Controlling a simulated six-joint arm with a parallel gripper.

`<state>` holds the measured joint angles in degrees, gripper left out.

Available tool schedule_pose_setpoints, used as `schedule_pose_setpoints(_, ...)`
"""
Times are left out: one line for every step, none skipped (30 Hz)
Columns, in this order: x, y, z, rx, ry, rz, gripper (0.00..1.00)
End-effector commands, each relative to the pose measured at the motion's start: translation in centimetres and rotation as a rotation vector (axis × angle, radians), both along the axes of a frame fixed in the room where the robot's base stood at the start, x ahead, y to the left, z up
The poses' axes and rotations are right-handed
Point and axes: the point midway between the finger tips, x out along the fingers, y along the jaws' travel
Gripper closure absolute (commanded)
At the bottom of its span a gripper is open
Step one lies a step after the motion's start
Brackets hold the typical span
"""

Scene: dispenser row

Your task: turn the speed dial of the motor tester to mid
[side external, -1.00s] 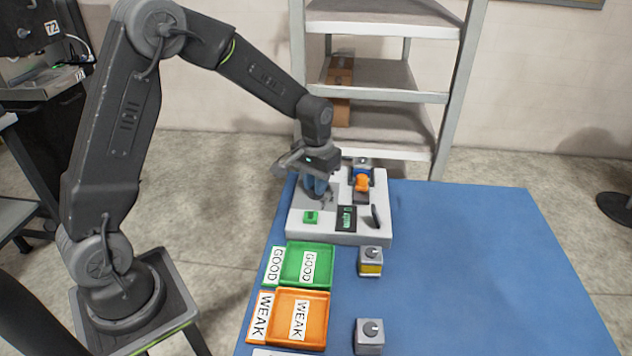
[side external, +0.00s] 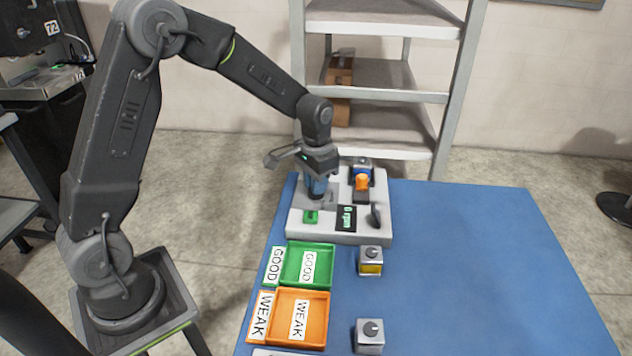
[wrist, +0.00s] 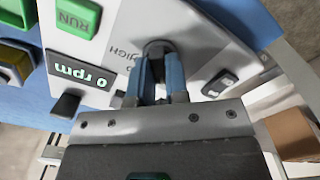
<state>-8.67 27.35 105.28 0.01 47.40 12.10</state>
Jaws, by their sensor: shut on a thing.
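The motor tester (side external: 335,230) is a pale box at the far left of the blue table. Its display (side external: 347,218) is lit green and reads 0 rpm in the wrist view (wrist: 78,70). A green RUN button (wrist: 78,17) is near it. My gripper (side external: 316,192) is down over the tester's left part. In the wrist view my gripper (wrist: 158,80) has its blue fingers shut on the dark speed dial (wrist: 157,48). The word HIGH shows partly beside the dial; the fingers hide other marks and the dial's pointer.
A motor with an orange part (side external: 362,183) sits on the tester's right side, near a black lever (side external: 376,216). The right table is clear.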

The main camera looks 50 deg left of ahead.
Motion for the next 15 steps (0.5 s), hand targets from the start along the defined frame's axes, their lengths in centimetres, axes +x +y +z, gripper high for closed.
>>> schedule_pose_setpoints(0.04,0.0,0.07,0.0,-0.001,-0.043,1.0)
schedule_pose_setpoints(0.04,0.0,0.07,0.0,-0.001,-0.072,1.0)
schedule_pose_setpoints(0.04,0.0,0.07,0.0,-0.001,-0.109,1.0)
schedule_pose_setpoints(0.04,0.0,0.08,0.0,-0.001,-0.138,1.0)
schedule_pose_setpoints(0.04,0.0,0.08,0.0,-0.001,-0.167,1.0)
schedule_pose_setpoints(0.04,0.0,0.08,0.0,-0.001,-0.204,1.0)
schedule_pose_setpoints(0.04,0.0,0.08,0.0,-0.002,-0.233,1.0)
schedule_pose_setpoints(0.04,0.0,0.08,0.0,-0.002,-0.262,1.0)
schedule_pose_setpoints(0.04,0.0,0.09,0.0,-0.002,-0.299,1.0)
schedule_pose_setpoints(0.04,0.0,0.09,0.0,-0.002,-0.328,1.0)
schedule_pose_setpoints(0.05,0.0,0.09,0.0,-0.002,-0.357,1.0)
schedule_pose_setpoints(0.05,0.0,0.09,0.0,-0.002,-0.394,1.0)
schedule_pose_setpoints(0.05,0.0,0.09,0.0,-0.002,-0.423,1.0)
schedule_pose_setpoints(0.05,0.0,0.09,0.0,-0.002,-0.451,1.0)
schedule_pose_setpoints(0.05,0.0,0.09,0.0,-0.002,-0.489,1.0)
